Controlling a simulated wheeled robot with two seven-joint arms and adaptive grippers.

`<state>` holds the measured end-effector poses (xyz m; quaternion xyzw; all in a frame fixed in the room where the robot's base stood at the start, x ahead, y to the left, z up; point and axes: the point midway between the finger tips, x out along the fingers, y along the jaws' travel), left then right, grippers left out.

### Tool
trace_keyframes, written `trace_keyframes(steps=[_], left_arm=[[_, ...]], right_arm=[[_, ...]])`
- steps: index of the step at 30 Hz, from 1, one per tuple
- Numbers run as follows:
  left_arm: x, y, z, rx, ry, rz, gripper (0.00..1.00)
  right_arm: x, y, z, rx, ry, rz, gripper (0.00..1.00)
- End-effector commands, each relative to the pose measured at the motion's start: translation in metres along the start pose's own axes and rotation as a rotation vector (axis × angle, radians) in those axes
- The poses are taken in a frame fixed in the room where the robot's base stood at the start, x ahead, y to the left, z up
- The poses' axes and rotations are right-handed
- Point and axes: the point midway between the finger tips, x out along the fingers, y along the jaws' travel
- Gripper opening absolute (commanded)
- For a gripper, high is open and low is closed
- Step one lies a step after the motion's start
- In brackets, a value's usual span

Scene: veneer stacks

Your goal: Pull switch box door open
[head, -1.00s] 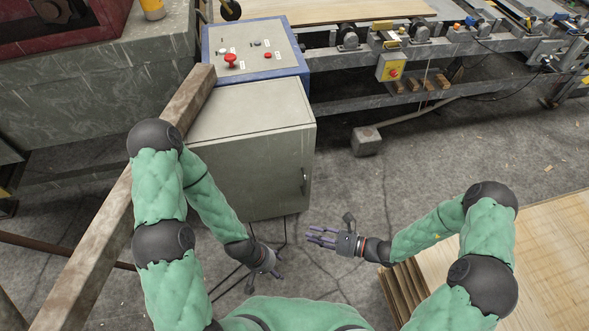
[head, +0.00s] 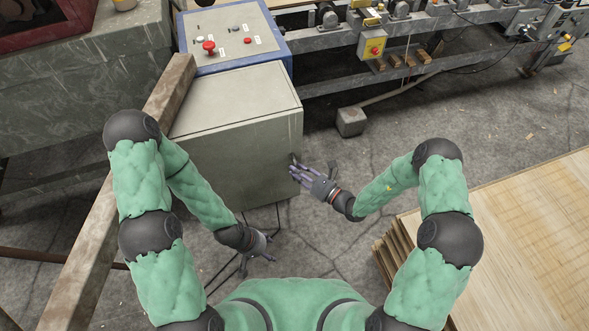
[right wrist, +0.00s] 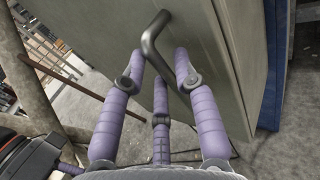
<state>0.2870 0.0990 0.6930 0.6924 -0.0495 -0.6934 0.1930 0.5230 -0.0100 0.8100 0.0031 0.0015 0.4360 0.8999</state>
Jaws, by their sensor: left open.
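The grey-green switch box (head: 235,105) stands at center in the head view, its front door (head: 235,165) shut. The bent metal door handle (right wrist: 152,38) shows in the right wrist view; in the head view my right fingers largely hide it. My right gripper (head: 296,173) is at the door's right edge, fingers spread and pointing at the handle. In the wrist view the right fingers (right wrist: 160,65) lie on either side of the handle's lower part, not closed around it; contact cannot be told. My left gripper (head: 268,248) is open and empty, low in front of the box.
A control panel (head: 232,40) with red buttons sits behind the box. A wooden beam (head: 120,200) runs along the box's left side. A veneer stack (head: 500,220) lies at the right. A small grey block (head: 351,122) is on the floor right of the box.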

Motion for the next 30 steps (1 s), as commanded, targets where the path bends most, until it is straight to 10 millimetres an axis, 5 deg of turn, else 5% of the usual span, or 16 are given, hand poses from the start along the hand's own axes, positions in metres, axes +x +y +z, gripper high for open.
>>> trace_keyframes(steps=[14, 18, 30], left_arm=[[0.002, -0.001, 0.000, 0.000, 0.000, 0.000, 0.60], [0.002, -0.001, 0.000, 0.000, 0.000, 0.000, 0.60], [0.001, 0.000, 0.000, 0.000, 0.000, 0.000, 0.60]], right_arm=[[0.016, 0.000, 0.000, 0.000, 0.000, 0.001, 0.30], [0.015, 0.000, 0.000, 0.000, 0.000, 0.001, 0.00], [0.018, 0.002, 0.000, 0.001, 0.001, 0.000, 0.00]])
